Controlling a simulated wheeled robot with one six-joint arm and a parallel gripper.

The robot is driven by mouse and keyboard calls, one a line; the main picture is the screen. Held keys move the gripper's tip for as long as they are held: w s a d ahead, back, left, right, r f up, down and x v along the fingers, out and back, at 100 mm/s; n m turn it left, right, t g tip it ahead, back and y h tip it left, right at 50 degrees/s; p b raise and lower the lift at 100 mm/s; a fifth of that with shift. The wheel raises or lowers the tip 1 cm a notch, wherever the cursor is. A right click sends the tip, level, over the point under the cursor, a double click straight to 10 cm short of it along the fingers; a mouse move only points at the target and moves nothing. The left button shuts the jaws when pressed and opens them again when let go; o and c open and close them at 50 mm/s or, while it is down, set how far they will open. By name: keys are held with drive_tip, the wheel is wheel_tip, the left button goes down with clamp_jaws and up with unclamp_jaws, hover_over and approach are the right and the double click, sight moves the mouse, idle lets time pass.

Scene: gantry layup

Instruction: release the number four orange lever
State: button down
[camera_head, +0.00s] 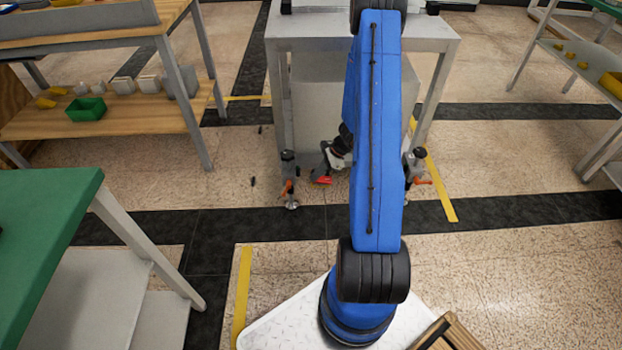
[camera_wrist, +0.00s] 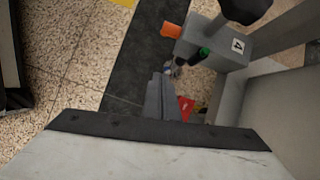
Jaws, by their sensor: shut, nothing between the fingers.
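The number four label (camera_wrist: 238,45) is on a grey block at the foot of a table leg in the wrist view. The orange lever (camera_wrist: 172,30) sticks out from this block to the left, and a green part (camera_wrist: 204,52) sits beside it. My gripper (camera_wrist: 174,88) is shut and empty, just below the lever in that picture. I cannot tell whether it touches the block. In the head view my gripper (camera_head: 323,179) is low, near the floor under the grey table. Orange levers show there at the left leg (camera_head: 287,187) and right leg (camera_head: 423,182); their numbers are unreadable.
The grey table (camera_head: 435,45) stands over my gripper on leveling feet. A green-topped bench (camera_head: 45,225) is at left front. A wooden-shelved bench (camera_head: 125,115) with a green bin (camera_head: 86,109) is at back left. Open floor (camera_head: 520,165) lies to the right.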

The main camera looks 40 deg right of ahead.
sight(286, 191)
drive_tip(key=shift+s+a+f+m+t, duration=0.15)
drive_tip(key=shift+s+a+m+t, duration=0.25)
drive_tip(key=shift+m, duration=0.35)
drive_tip(key=shift+s+a+f+m+t, duration=0.2)
drive_tip(key=shift+s+m, duration=0.3)
drive_tip(key=shift+m, duration=0.3)
drive_tip(key=shift+s+a+f+m+t, duration=0.1)
drive_tip(key=shift+s+a+m+t, duration=0.15)
drive_tip(key=shift+s+m, duration=0.35)
drive_tip(key=shift+w+a, duration=0.1)
drive_tip(key=shift+w, duration=0.05)
drive_tip(key=w+a+f, duration=0.6)
drive_tip(key=a, duration=0.1)
drive_tip(key=shift+w+a, duration=0.15)
drive_tip(key=shift+a, duration=0.1)
drive_tip(key=shift+a+f, duration=0.15)
drive_tip(key=shift+f, duration=0.1)
idle(0.8)
